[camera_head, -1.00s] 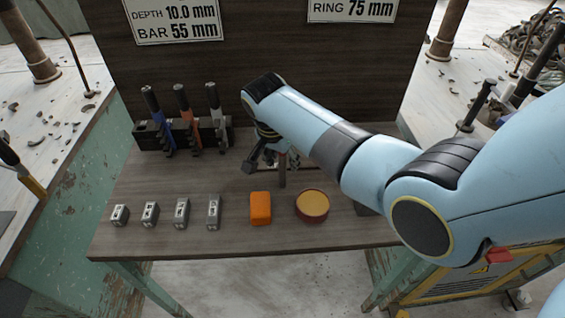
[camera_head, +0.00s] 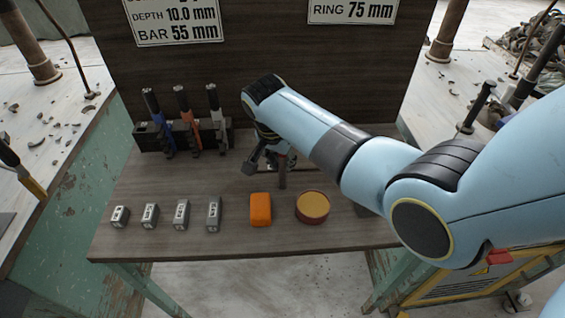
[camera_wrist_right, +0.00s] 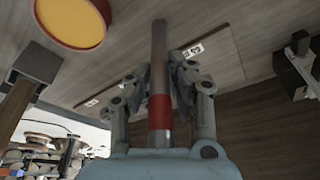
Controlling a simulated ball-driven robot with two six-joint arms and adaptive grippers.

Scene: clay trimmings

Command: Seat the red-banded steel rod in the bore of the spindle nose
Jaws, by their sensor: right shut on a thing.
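My right gripper (camera_wrist_right: 160,88) is shut on the steel rod (camera_wrist_right: 160,50), which has a red band (camera_wrist_right: 159,111) near the palm end. In the head view, the right gripper (camera_head: 272,160) is over the middle of the table, partly hidden by my arm. My left gripper is not in view.
The wooden table (camera_head: 165,245) holds several grey marked blocks (camera_head: 150,214), an orange block (camera_head: 260,208) and a round yellow-topped tin (camera_head: 312,206) along the front. A tool rack (camera_head: 150,135) with three handled tools stands back left. A dark panel (camera_head: 270,60) rises behind.

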